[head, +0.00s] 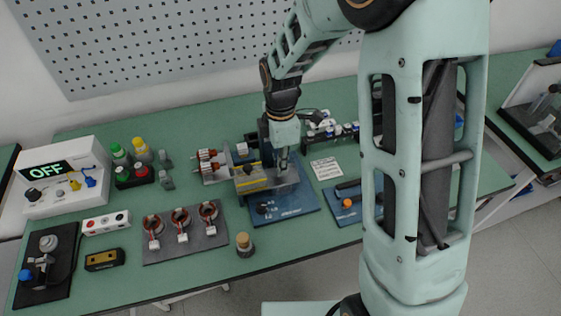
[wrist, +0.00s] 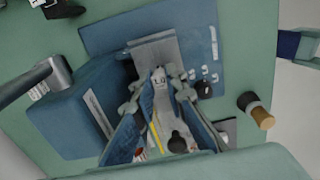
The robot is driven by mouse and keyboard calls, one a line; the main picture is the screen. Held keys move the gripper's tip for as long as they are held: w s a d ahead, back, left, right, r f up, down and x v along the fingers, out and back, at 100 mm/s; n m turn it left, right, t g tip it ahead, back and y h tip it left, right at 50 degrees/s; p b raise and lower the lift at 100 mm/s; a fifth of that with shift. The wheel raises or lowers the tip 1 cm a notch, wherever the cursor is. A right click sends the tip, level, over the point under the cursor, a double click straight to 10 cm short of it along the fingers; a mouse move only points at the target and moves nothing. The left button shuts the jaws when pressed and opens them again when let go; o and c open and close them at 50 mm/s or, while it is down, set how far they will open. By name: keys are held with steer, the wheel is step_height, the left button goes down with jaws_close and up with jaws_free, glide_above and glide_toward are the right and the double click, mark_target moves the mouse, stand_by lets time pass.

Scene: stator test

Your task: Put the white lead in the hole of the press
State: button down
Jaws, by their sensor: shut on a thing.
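My gripper (head: 283,165) points down over the press (head: 292,204), which has a blue base plate and stands mid-bench in the head view. A yellow strand and a dark round part show between the fingers, lower down. The lead's end lies over or against a grey metal plate (wrist: 155,48) of the press; I cannot tell whether it touches. The hole is not visible. In the head view the lead cannot be made out.
A black knob (wrist: 203,88) is close to the right finger. A cork-topped jar (head: 244,244) stands at the bench's front edge. Left are a dark tray with several copper stators (head: 182,225), bottles (head: 142,152) and an OFF-display box (head: 62,177). A white card (head: 326,168) lies right.

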steer(key=shift+f+b, duration=0.7)
steer(key=shift+f, duration=0.25)
steer(key=c, duration=1.8)
jaws_free()
steer(key=shift+c, duration=0.2)
steer(key=shift+r, duration=0.15)
step_height(320, 180, up, 12)
